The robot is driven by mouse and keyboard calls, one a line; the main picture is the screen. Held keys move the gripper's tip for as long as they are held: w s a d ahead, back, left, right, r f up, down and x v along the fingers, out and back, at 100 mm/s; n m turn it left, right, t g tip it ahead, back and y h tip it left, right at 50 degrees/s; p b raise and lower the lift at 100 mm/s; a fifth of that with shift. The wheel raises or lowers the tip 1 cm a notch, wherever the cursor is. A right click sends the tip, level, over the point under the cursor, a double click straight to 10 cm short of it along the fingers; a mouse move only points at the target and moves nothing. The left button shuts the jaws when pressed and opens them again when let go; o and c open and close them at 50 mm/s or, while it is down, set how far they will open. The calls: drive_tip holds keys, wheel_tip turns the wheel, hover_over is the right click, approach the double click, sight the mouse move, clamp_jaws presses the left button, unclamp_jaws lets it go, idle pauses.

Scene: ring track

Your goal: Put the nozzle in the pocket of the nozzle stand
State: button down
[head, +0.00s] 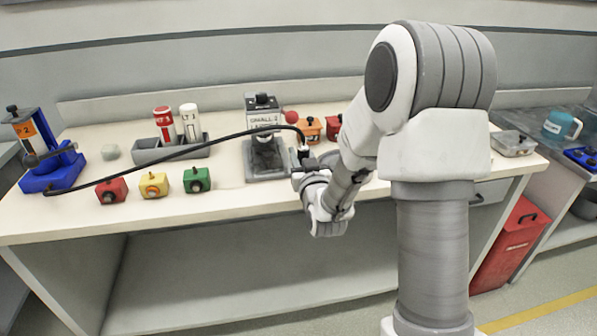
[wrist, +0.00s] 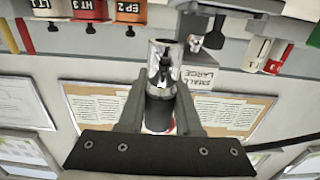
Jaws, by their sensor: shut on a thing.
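My gripper (head: 304,172) is at the front of the bench, just right of a grey labelled fixture (head: 265,150). It is shut on the nozzle (wrist: 163,75), a chrome and black cylinder upright between the fingers in the wrist view. In the head view the nozzle is mostly hidden by my gripper, where a black hose (head: 200,146) ends. The fixture also shows behind the nozzle in the wrist view, with a "SMALL LARGE" label (wrist: 199,77). No name marks it as the nozzle stand, and I cannot make out a pocket.
The hose arches from a blue unit (head: 47,150) at left. Red (head: 111,190), yellow (head: 153,185) and green (head: 196,179) blocks line the front. A grey holder (head: 150,155) has red and white cylinders. Orange (head: 310,128) and red (head: 334,127) boxes stand behind my gripper.

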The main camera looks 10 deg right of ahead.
drive_tip(key=shift+w+a+f, duration=0.25)
drive_tip(key=shift+w+f, duration=0.1)
drive_tip(key=shift+w, duration=0.05)
drive_tip(key=shift+f+b, duration=0.55)
drive_tip(key=shift+f, duration=1.35)
drive_tip(key=shift+f, duration=0.2)
drive_tip(key=c, duration=0.6)
unclamp_jaws()
drive_tip(key=shift+r, duration=0.1)
